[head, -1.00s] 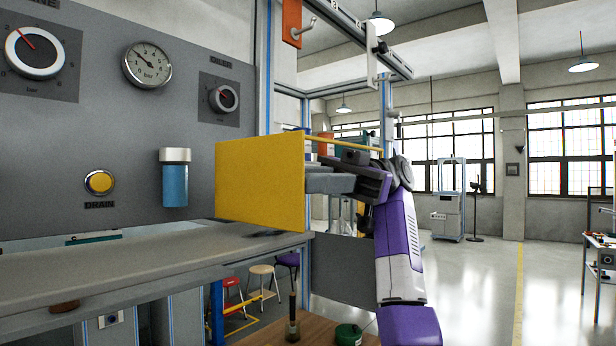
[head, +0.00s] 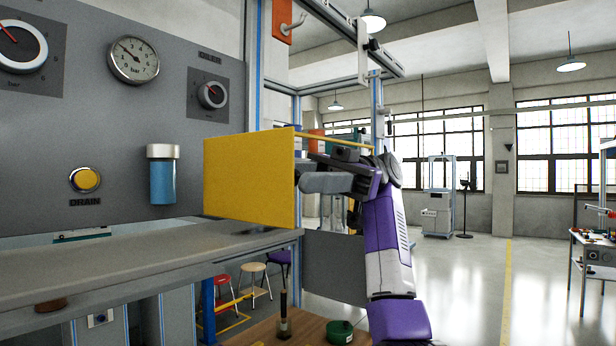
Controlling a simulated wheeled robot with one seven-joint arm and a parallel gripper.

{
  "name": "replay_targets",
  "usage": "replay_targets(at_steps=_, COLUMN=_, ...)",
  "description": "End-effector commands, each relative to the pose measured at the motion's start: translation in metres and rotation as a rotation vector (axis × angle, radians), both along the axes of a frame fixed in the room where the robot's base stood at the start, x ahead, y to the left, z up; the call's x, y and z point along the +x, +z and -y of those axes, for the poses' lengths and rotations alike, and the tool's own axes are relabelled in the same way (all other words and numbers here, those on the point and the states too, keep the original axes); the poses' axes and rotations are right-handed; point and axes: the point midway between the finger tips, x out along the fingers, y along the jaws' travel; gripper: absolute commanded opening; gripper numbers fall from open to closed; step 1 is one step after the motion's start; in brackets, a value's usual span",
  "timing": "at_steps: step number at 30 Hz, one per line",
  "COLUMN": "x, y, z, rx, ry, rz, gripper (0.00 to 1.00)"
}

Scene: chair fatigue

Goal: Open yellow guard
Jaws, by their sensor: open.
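The yellow guard (head: 249,180) is a flat upright panel that stands out from the grey machine's front, above the right end of its shelf. My gripper (head: 308,180) is at the right edge of the panel, on its far side. The panel hides part of the fingers, so I cannot tell whether they touch it. My arm comes up from the lower right in purple and white. A thin yellow bar (head: 335,143) runs rightward from behind the panel's upper edge.
The grey control panel (head: 110,120) carries dials, a yellow DRAIN button (head: 85,179) and a blue cylinder (head: 162,180). A grey shelf (head: 120,262) runs below. Stools (head: 252,268) and a low wooden table (head: 300,325) stand beneath. The floor to the right is open.

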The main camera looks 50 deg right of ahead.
Motion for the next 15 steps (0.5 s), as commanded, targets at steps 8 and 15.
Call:
replay_targets(at_steps=8, x=0.003, y=-0.001, z=0.035, rx=-0.003, ry=-0.004, rz=-0.004, gripper=0.43)
replay_targets(at_steps=15, x=0.006, y=0.000, z=0.062, rx=-0.005, ry=0.000, rz=-0.002, gripper=0.43)
